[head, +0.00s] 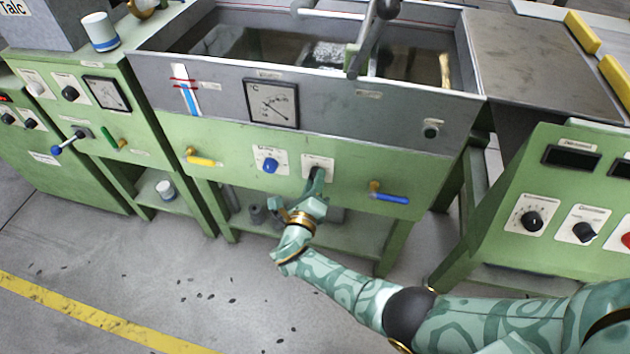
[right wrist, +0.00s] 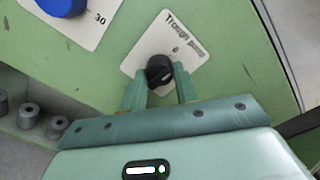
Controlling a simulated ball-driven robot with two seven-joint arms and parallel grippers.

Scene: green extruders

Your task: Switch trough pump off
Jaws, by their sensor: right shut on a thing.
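The trough pump switch is a black rotary knob (right wrist: 160,72) on a white plate (right wrist: 170,45) labelled "Trough pump", seen in the right wrist view. The plate also shows in the head view (head: 317,161) on the green front of the trough (head: 240,170). My right gripper (right wrist: 160,82) has its two fingers on either side of the knob and is shut on it. In the head view my right gripper (head: 315,182) reaches up to the panel and hides part of the knob. My left gripper is not in view.
A blue knob (head: 270,165) sits just left of the pump switch. A yellow-handled valve (head: 203,160) is further left and a blue-handled valve (head: 390,197) is to the right. A control console (head: 545,205) stands at the right. Grey cylinders (right wrist: 28,115) lie on the shelf below.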

